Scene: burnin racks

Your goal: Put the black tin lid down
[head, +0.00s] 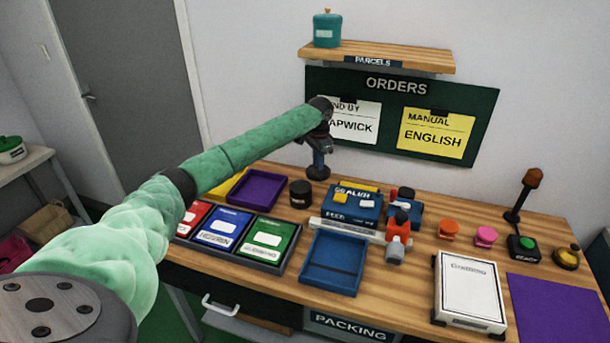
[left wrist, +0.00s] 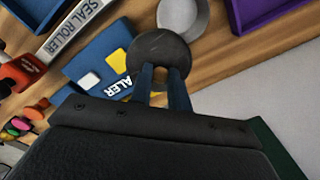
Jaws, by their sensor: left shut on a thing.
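My left gripper (head: 318,152) points down over the back of the table and is shut on the black tin lid (head: 318,173). In the left wrist view the gripper (left wrist: 165,78) holds the round dark lid (left wrist: 160,52) by its middle, above the table. A small black tin (head: 300,194) stands upright on the wood just left of the lid in the head view. A round grey thing, probably this tin's top (left wrist: 183,16), shows beyond the lid in the left wrist view. My right gripper is out of view.
The blue sealer (head: 352,210) stands close to the right of the lid. A purple tray (head: 257,190) lies left of the tin. The seal roller, orange tool (head: 398,232) and blue tray (head: 333,262) are in front. Bare wood shows around the tin.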

